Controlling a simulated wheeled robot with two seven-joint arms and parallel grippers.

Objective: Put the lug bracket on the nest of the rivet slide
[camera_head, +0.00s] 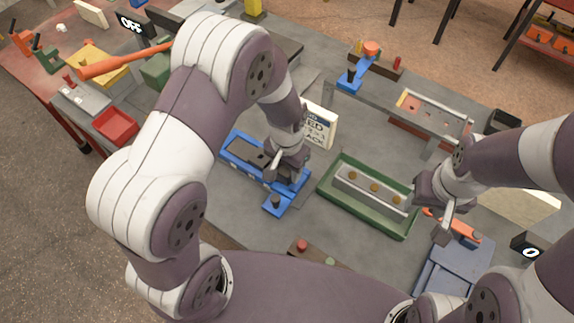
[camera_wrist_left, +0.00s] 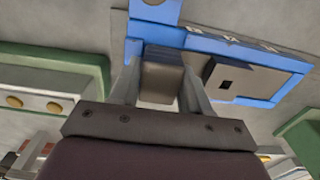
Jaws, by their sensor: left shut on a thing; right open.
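My left gripper (camera_head: 286,168) points down over the right part of a blue fixture (camera_head: 234,153). In the left wrist view its fingers (camera_wrist_left: 160,92) are shut on a grey-brown block (camera_wrist_left: 162,77), which may be the lug bracket; the fingers hide its sides. The block overlaps the blue fixture (camera_wrist_left: 215,45) in the picture; I cannot tell whether they touch. A dark piece with a square hole (camera_wrist_left: 236,84) is beside it on the fixture. I cannot tell for sure which fixture is the rivet slide. My right gripper (camera_head: 446,212) is open, above an orange part (camera_head: 462,229).
A green tray (camera_head: 329,190) holding a metal bar with brass buttons lies between the grippers. A long grey rail fixture (camera_head: 385,108) stands behind it. A white sign (camera_head: 321,125) stands behind the left gripper. A blue-grey panel (camera_head: 450,274) is at lower right.

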